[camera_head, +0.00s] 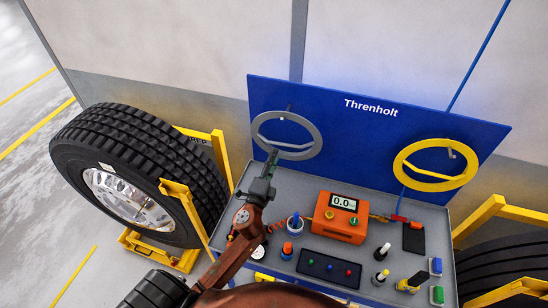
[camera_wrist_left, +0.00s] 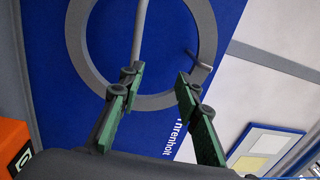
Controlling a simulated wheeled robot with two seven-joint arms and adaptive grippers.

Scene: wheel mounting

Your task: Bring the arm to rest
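My left gripper (camera_head: 273,157) is in front of the blue board, at the lower edge of a grey ring (camera_head: 257,136) that hangs there. In the left wrist view the two green-padded fingers (camera_wrist_left: 158,88) stand apart with nothing gripped between them. The grey ring (camera_wrist_left: 205,30) shows beyond the fingertips; I cannot tell whether they touch it. My left arm (camera_head: 228,262) reaches up from the bottom of the head view over the left side of the grey bench. My right gripper is not in view.
The grey bench (camera_head: 295,180) carries an orange box with a display (camera_head: 340,217), a dark tray (camera_head: 328,269) and several small tools. A yellow ring (camera_head: 405,170) hangs on the blue board (camera_head: 350,130). A large tyre (camera_head: 140,140) stands in a yellow frame at left.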

